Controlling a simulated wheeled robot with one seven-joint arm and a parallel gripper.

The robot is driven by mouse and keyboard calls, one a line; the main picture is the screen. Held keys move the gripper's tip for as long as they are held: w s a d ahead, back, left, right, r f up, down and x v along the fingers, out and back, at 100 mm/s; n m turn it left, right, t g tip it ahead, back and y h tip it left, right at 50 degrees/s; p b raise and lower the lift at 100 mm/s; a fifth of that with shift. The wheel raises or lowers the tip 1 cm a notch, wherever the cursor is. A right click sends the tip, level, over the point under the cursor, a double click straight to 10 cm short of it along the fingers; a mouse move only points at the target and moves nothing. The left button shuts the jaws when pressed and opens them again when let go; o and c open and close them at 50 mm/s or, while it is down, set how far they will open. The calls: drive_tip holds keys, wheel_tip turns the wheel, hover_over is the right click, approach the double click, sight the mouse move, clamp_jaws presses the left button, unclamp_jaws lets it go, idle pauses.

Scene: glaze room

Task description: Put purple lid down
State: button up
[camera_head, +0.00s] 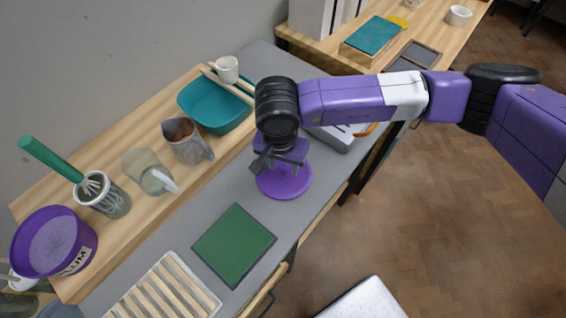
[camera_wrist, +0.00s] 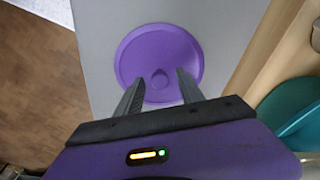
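The round purple lid (camera_head: 290,187) lies flat, apparently on the grey worktop (camera_head: 225,195), near the worktop's right edge. In the wrist view the lid (camera_wrist: 140,55) shows whole except where my fingers cover its lower part; its small round knob (camera_wrist: 160,80) is near the fingertips. My gripper (camera_head: 279,164) is right above the lid, pointing down. In the wrist view my gripper (camera_wrist: 160,79) has its two fingers apart, one on each side of the knob, with a visible gap at both sides. The exact height of the fingertips over the lid is hard to tell.
A green square mat (camera_head: 234,245) and a slatted wooden rack (camera_head: 165,290) lie nearer on the worktop.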

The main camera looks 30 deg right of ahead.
sight(281, 178)
wheel_tip(281, 178, up, 12)
drive_tip(key=a+b, duration=0.1)
drive_tip(key=shift+s+b, duration=0.3)
drive_tip(key=shift+s, duration=0.15)
drive_tip(key=shift+a+r, duration=0.1)
